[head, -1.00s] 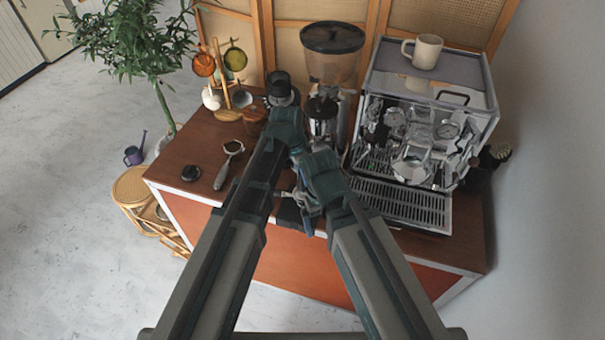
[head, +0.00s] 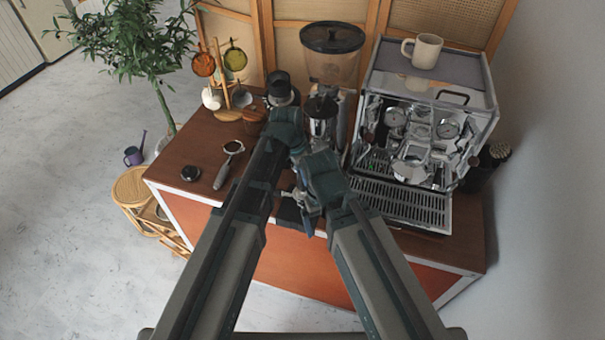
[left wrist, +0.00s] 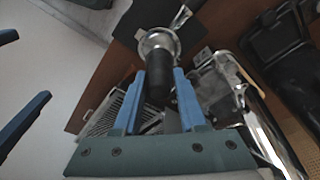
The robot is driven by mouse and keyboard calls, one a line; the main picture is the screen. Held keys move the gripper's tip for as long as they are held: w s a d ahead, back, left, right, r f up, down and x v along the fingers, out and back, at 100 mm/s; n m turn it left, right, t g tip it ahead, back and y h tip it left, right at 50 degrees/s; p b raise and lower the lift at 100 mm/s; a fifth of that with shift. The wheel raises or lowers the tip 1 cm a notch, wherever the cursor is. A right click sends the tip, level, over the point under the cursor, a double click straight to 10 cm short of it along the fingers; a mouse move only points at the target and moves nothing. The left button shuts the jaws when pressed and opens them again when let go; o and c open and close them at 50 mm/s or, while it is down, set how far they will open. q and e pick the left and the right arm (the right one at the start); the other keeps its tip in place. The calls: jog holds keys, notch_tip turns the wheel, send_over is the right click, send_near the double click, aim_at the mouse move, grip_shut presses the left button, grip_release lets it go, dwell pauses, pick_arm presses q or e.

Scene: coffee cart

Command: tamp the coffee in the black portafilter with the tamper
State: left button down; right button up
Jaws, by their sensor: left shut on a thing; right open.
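My left gripper (left wrist: 160,82) is shut on the black handle of what looks like the tamper (left wrist: 158,88), with a round silver end beyond the fingers. A silver pointed piece (left wrist: 181,17) shows beside that end over a dark mat (left wrist: 130,28); I cannot tell whether they touch. In the head view my arms partly hide this silver metal (head: 304,199) at the counter's front edge. My right gripper (left wrist: 33,66) is open and empty, beside the left one.
A grinder (head: 333,70) stands behind my grippers, and the espresso machine (head: 470,110) with a mug (head: 423,51) on top stands right. A cup rack (head: 222,75) is at the back left. A small black round object (head: 190,173) lies on the counter's left part, amid free room.

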pick_arm(q)
jog(key=shift+r, duration=0.15)
jog(key=shift+r+p, duration=1.1)
jog(key=shift+p, duration=0.2)
jog(key=shift+r+p, duration=0.3)
notch_tip(320, 180, up, 5)
jog(key=p, duration=0.5)
jog(key=shift+f, duration=0.1)
